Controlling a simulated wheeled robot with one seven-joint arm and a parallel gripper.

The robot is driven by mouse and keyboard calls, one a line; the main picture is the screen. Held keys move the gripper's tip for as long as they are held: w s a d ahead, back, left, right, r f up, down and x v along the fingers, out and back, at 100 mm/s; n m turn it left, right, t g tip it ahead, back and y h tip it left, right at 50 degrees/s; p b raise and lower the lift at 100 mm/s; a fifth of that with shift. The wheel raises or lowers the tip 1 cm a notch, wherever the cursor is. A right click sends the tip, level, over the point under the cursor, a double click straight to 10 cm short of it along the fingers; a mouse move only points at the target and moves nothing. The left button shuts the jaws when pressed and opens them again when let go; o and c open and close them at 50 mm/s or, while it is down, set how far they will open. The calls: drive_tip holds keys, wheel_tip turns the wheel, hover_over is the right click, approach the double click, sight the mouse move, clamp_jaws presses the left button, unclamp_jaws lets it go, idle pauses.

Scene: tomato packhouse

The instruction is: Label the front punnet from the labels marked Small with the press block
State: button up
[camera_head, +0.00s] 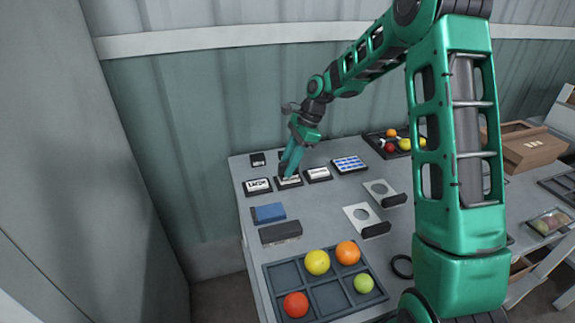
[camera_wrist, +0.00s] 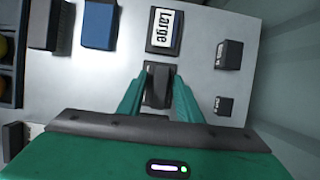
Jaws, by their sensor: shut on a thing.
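My gripper (camera_head: 289,174) points down over a black-framed label pad (camera_head: 290,183) at the back left of the table. In the wrist view my gripper (camera_wrist: 157,92) is shut on a dark block (camera_wrist: 157,84), which looks like the press block. The block hides much of the pad's face, so I cannot read its word. The neighbouring pad on the left (camera_head: 257,186) reads "Large" in the wrist view (camera_wrist: 165,30). Another white label pad (camera_head: 318,174) lies to the right, its word too small to read. A filled punnet (camera_head: 550,222) stands at the far right.
A blue block (camera_head: 268,213) and a dark grey block (camera_head: 280,232) lie in front of the pads. A blue-patterned pad (camera_head: 349,164) and two plates with round holes (camera_head: 361,217) lie rightward. A compartment tray (camera_head: 329,299) holds several tomatoes. A small black block (camera_head: 257,159) stands behind.

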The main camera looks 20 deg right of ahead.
drive_tip(key=shift+r, duration=3.45)
